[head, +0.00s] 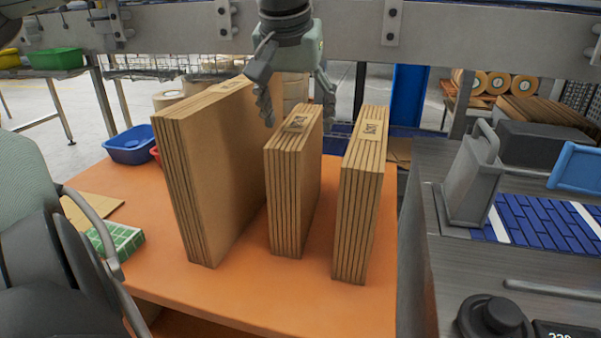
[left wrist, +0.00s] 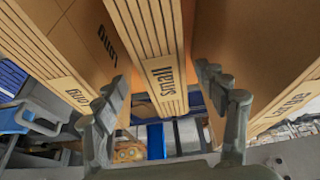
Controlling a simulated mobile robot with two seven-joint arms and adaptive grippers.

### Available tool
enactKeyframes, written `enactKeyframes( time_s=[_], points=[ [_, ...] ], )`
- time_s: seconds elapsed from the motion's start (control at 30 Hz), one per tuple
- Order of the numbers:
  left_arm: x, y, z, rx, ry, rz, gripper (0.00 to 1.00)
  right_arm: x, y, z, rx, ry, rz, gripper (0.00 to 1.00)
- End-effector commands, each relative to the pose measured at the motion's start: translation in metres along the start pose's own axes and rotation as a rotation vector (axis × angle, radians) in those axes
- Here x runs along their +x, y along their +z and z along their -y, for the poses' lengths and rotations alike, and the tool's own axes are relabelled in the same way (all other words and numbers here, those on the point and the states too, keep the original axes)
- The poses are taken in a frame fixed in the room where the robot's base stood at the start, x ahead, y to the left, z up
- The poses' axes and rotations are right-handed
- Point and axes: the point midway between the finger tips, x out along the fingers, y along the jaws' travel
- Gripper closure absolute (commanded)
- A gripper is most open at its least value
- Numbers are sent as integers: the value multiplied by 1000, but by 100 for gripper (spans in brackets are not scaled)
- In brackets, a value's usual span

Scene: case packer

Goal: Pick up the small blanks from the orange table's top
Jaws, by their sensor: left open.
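The small blanks (head: 287,205) stand upright as a brown cardboard stack in the middle of the orange table (head: 232,282), between two other stacks. In the left wrist view their edge reads "small" (left wrist: 166,84). My left gripper (head: 298,117) comes down from above at the top far end of this stack. It is open, with one finger on each side of the stack; the left wrist view shows the stack between the fingers (left wrist: 162,76), with gaps beside it. My right gripper does not show.
Large blanks (head: 225,150) stand left and long blanks (head: 361,210) right, with narrow gaps to the small stack. A blue bin (head: 131,146) and a green box (head: 117,240) are on the table's left. A metal machine with a blue conveyor (head: 540,218) borders the right.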

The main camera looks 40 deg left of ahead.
Motion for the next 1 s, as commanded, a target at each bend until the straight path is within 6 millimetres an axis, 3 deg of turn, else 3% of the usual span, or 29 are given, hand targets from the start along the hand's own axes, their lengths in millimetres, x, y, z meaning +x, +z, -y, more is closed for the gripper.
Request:
enactKeyframes(
  time_s=[0.4,1.0],
  points=[
    [52,-4,4,0,1,2,28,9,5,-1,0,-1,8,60],
    [56,-4,4,0,2,0,28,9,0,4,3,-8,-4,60]
  ],
)
